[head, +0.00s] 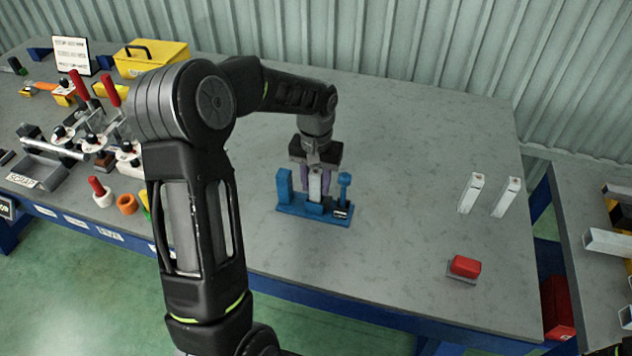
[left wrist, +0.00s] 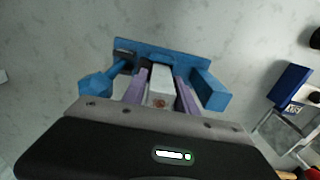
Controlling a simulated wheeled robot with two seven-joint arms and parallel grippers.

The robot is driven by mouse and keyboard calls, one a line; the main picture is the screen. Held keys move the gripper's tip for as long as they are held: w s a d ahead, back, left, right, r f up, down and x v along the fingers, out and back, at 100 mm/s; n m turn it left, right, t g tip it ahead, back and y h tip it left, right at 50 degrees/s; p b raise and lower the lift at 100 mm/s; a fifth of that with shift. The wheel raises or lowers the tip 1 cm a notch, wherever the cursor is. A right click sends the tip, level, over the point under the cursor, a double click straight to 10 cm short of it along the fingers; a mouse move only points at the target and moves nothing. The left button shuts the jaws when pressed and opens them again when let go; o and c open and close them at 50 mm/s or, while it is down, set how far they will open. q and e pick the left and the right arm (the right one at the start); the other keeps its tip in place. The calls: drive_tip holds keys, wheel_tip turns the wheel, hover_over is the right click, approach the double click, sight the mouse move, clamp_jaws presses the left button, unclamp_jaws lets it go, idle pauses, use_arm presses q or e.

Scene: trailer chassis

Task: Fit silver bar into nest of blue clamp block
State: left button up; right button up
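The blue clamp block (head: 300,211) lies on the grey bench, with a tall blue post at its left and a blue knobbed clamp at its right. It also shows in the left wrist view (left wrist: 208,90). The silver bar (head: 316,186) stands upright over the middle of the block; its lower end is hidden behind a low blue part, so I cannot tell how deep it sits. My left gripper (head: 317,184) points down from above, its purple fingers on either side of the bar, seemingly against it. The bar's end (left wrist: 159,100) shows between the fingers in the left wrist view.
Two more pale bars (head: 471,193) (head: 507,197) stand to the right. A red block (head: 465,266) sits near the front right edge. The bench (head: 400,150) is clear around the block.

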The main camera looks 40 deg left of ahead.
use_arm(q)
drive_tip(key=shift+o, duration=1.3)
wheel_tip(320, 180, up, 12)
drive_tip(key=shift+r+b, duration=0.2)
drive_tip(key=shift+b, duration=0.25)
